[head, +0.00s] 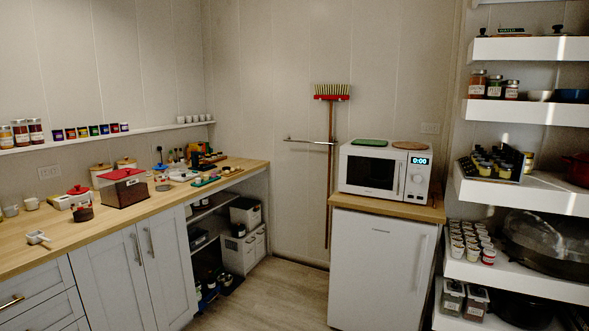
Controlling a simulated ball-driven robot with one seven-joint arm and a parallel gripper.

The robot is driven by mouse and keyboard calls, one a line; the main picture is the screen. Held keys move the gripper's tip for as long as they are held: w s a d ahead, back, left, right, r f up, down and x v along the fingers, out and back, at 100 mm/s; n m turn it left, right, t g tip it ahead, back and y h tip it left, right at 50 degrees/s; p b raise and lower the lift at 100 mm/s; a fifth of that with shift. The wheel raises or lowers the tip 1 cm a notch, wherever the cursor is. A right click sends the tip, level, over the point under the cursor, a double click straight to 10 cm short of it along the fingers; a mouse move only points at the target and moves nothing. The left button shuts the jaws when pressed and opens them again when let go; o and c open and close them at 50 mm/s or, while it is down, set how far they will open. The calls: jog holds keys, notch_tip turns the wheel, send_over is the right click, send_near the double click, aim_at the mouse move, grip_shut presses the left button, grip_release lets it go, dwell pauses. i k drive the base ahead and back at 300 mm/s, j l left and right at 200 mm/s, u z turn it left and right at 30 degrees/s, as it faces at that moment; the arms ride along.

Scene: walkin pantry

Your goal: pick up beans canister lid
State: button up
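I cannot tell which item is the beans canister lid; no label is readable from here. Two pale canisters with wooden lids stand at the back of the left counter: one canister (101,175) and, beside it, another canister (126,165). A white container with a red lid (78,189) stands in front of them, left of a dark brown box with a red top (122,175). A small dark round item with a red top (83,213) sits nearer the front. My gripper is not in view.
A small white item (38,239) lies there. Loaded shelves (527,112) line the right. The floor (265,297) between is clear.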

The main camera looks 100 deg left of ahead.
aim_at(79, 190)
jog(key=j+u, duration=0.1)
jog(key=u, duration=4.5)
